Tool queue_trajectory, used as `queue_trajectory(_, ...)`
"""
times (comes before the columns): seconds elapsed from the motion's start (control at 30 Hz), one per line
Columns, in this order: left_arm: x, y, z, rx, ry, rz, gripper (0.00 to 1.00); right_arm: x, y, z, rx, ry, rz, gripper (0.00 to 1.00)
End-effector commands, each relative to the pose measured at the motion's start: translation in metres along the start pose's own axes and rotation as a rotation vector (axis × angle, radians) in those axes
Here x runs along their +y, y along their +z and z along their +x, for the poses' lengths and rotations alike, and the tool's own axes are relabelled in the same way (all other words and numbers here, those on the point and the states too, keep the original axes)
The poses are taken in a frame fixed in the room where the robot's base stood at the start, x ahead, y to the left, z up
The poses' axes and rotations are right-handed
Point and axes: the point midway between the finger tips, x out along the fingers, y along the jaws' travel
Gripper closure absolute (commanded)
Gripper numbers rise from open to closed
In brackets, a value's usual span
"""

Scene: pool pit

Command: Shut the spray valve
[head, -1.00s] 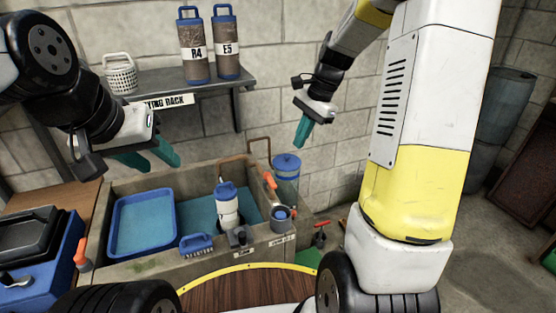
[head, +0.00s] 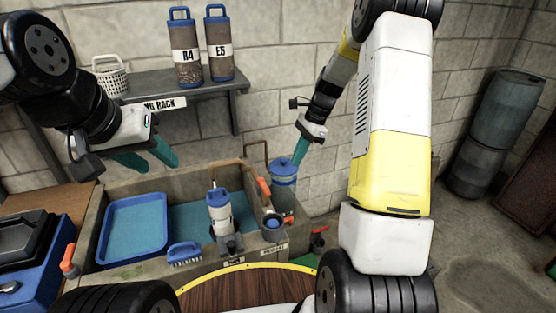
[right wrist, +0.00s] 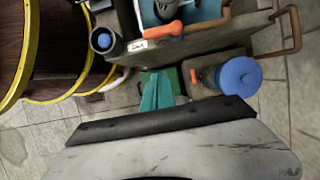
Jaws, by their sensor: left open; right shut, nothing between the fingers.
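Which handle belongs to the spray valve I cannot tell; the labels by the basin are too small to read. An orange lever (head: 264,189) stands at the basin's right wall and also shows in the right wrist view (right wrist: 168,28). A red handle (head: 320,231) sits low to the right of the basin, near the floor, and shows in the right wrist view (right wrist: 193,76). My right gripper (head: 298,153) is shut and empty, its teal fingers pointing down near the blue-lidded canister (head: 284,170). My left gripper (head: 145,162) is open and empty above the blue tray.
Above is a shelf (head: 190,90) with canisters. Another orange handle (head: 68,262) is at left. A bent pipe rises behind the canister.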

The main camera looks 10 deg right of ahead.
Motion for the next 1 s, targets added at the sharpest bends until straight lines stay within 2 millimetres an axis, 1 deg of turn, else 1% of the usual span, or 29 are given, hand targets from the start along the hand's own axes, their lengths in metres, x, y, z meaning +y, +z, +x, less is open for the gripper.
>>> queue_trajectory(0.17, 0.0, 0.0, 0.0, 0.0, 0.0, 0.0, 0.57, 0.001, 0.0, 0.033, -0.002, 0.005, 0.001, 1.0)
queue_trajectory(0.4, 0.0, 0.0, 0.0, 0.0, 0.0, 0.0, 0.57, 0.001, 0.0, 0.085, -0.002, 0.005, 0.0, 1.0)
queue_trajectory(0.47, 0.0, 0.0, 0.0, 0.0, 0.0, 0.0, 0.57, 0.001, 0.0, 0.096, -0.002, 0.004, 0.0, 1.0)
queue_trajectory(0.5, 0.0, 0.0, 0.0, 0.0, 0.0, 0.0, 0.57, 0.001, 0.01, 0.096, -0.001, 0.002, -0.004, 1.0)
queue_trajectory(0.53, 0.0, 0.0, 0.0, 0.0, 0.0, 0.0, 0.57, 0.001, 0.015, 0.097, -0.001, 0.002, -0.005, 1.0)
queue_trajectory(0.7, 0.0, 0.0, 0.0, 0.0, 0.0, 0.0, 0.57, 0.001, 0.031, 0.104, 0.0, 0.001, -0.002, 1.0)
queue_trajectory(0.83, 0.0, 0.0, 0.0, 0.0, 0.0, 0.0, 0.57, 0.001, 0.037, 0.106, 0.0, 0.001, -0.002, 1.0)
queue_trajectory(1.0, 0.0, 0.0, 0.0, 0.0, 0.0, 0.0, 0.57, 0.001, 0.038, 0.106, 0.0, 0.001, -0.001, 1.0)
